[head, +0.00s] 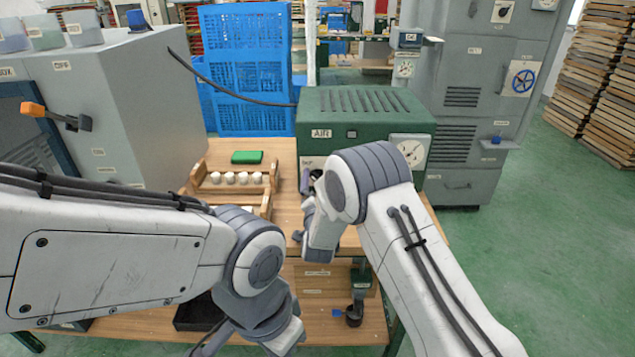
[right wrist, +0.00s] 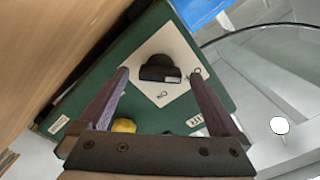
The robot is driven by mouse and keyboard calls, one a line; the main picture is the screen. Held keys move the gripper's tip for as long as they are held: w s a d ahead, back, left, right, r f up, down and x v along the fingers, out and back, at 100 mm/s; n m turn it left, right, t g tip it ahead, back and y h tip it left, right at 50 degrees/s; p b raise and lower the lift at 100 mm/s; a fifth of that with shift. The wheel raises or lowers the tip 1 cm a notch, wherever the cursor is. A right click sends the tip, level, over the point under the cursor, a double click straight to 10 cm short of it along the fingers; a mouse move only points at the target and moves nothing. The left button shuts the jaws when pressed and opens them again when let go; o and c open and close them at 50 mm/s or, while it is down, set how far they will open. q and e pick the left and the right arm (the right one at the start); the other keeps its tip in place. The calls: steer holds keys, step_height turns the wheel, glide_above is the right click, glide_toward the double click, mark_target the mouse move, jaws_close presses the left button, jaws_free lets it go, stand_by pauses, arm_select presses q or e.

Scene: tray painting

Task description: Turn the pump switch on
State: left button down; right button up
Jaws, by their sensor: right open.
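The pump switch is a black knob (right wrist: 160,72) on a pale plate (right wrist: 178,95) on the front of the green AIR box (head: 365,105). In the right wrist view its raised bar lies roughly across the picture. In the head view my right arm hides most of the switch. My left gripper (head: 212,340) is low at the bottom edge, partly cut off.
A wooden rack (head: 232,188) with white round pieces and a green block (head: 247,157) stands left of the box on the bench. A white dial (head: 410,151) is on the box's right front. A yellow part (right wrist: 123,125) shows below the switch plate. Blue crates (head: 246,60) stand behind.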

steer(key=shift+w, duration=0.6)
